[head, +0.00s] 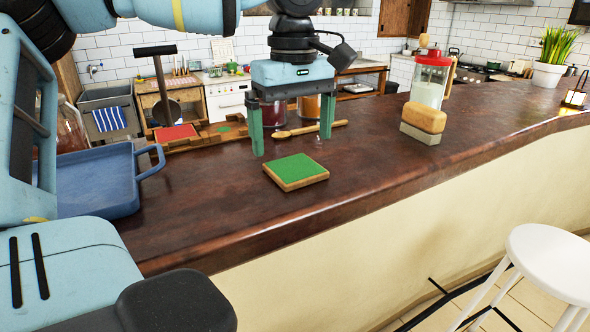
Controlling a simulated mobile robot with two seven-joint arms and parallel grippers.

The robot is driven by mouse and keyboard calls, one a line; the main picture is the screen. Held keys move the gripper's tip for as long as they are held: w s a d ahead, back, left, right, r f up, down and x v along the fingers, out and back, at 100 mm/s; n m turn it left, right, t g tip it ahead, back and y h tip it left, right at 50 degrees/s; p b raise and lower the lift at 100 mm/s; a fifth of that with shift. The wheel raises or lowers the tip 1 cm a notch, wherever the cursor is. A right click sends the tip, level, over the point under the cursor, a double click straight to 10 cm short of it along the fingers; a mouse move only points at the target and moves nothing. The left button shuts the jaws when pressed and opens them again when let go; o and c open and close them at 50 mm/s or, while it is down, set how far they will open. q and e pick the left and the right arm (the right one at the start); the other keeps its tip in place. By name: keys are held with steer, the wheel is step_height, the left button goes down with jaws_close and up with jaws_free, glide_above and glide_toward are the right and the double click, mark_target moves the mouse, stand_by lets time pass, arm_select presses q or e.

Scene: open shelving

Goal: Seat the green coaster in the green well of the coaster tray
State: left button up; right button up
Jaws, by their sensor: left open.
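The green coaster (296,169), a square with a green top and wooden edge, lies flat on the dark counter. My left gripper (292,145) is open and empty, pointing down, its green fingers above and slightly behind the coaster, apart from it. The wooden coaster tray (206,137) lies farther back to the left. A red square (175,133) shows at its left, and a green patch (225,129), apparently the green well, shows to the right of it. The tray's right end is partly hidden by my left finger. My right gripper is out of view.
A wooden spoon (310,129) and jars stand or lie behind the gripper. A blue tray (95,182) is at the left. A sponge on a block (423,121) and a red-lidded jar (430,80) stand to the right. Counter between coaster and sponge is clear; its front edge is near.

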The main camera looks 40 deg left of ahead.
mark_target(295, 167)
arm_select(q)
steer(key=shift+w+f, duration=0.2)
steer(key=shift+f, duration=2.35)
steer(key=c, duration=1)
steer(key=shift+r, duration=0.15)
steer(key=shift+r, duration=0.6)
step_height(295, 167, up, 2)
steer(key=shift+r, duration=0.1)
steer(key=s+d, duration=0.3)
steer(key=s, duration=0.1)
steer(key=s+d+r, duration=0.1)
steer(key=s+d, duration=0.6)
steer(key=shift+s+d+r, duration=0.15)
steer(key=shift+s+d, duration=0.2)
steer(key=shift+s, duration=0.05)
